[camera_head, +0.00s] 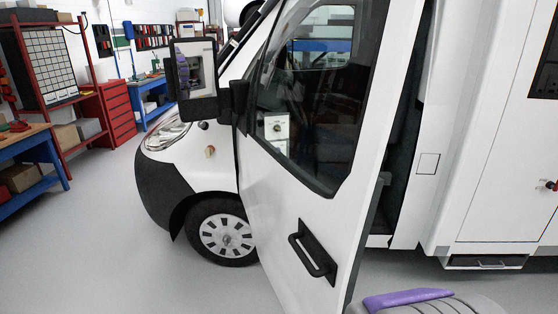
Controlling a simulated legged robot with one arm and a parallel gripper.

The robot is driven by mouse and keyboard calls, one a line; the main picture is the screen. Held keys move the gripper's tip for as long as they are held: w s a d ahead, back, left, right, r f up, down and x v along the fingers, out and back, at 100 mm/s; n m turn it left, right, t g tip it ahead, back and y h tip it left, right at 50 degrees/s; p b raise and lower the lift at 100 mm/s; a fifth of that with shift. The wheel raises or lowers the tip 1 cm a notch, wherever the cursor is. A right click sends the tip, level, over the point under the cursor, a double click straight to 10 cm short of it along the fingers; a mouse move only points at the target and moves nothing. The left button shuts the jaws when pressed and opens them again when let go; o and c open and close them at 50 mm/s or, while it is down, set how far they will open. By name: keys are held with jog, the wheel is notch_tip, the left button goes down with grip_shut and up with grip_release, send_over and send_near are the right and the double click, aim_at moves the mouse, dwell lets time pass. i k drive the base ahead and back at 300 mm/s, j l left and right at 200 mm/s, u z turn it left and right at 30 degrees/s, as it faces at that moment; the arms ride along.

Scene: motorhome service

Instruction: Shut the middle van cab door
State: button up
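The white van cab door (295,205) stands ajar in the middle of the picture, swung out from the white van body (455,110). A dark gap shows between its rear edge and the door frame. The door has a dark-framed window (318,105), a black handle (313,253) low on its outer face and a black mirror (195,72) at its front edge. A grey and purple part (425,300) at the bottom edge, right of the door, seems to be my own body. My gripper is not in view.
The van's front wheel (226,232) and headlight (165,131) are left of the door. A step (485,261) sits low on the body at the right. Workbenches (38,157) and a red drawer cabinet (117,110) line the left. The grey floor (100,245) is clear at the front left.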

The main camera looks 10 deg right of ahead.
aim_at(310, 238)
jog(key=i+j, duration=0.2)
jog(key=j, duration=0.15)
jog(key=i+j+z, duration=0.1)
jog(key=j, duration=0.2)
jog(key=i+j, duration=0.25)
jog(key=i+j+z, duration=0.1)
jog(key=j, duration=0.35)
jog(key=i, duration=0.05)
